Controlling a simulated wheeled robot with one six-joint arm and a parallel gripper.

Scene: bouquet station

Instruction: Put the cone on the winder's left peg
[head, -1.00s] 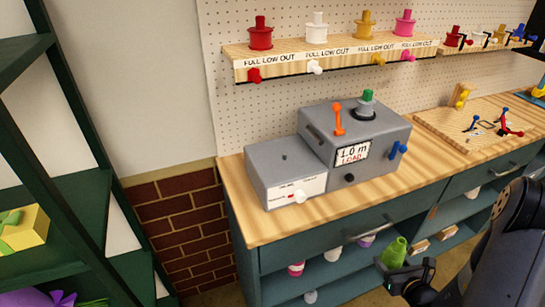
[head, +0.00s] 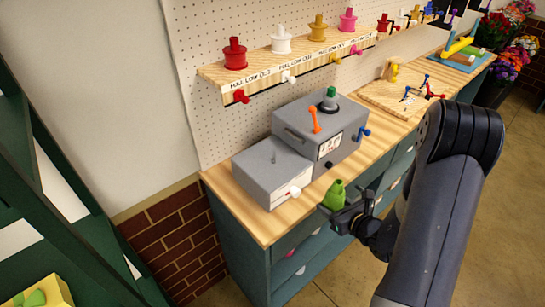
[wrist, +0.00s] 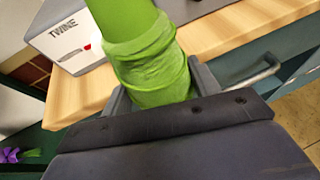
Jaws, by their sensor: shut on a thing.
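The green cone (head: 335,194) is held upright in my gripper (head: 343,212), just off the front edge of the bench. In the wrist view the cone (wrist: 147,50) fills the middle, its lower part between the jaws (wrist: 160,88). The grey winder (head: 298,146) stands on the bench behind it. The left box shows a TWINE label in the wrist view (wrist: 66,38).
A shelf (head: 262,66) with several coloured spools hangs above. The wooden bench top (head: 245,209) is clear left of the winder.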

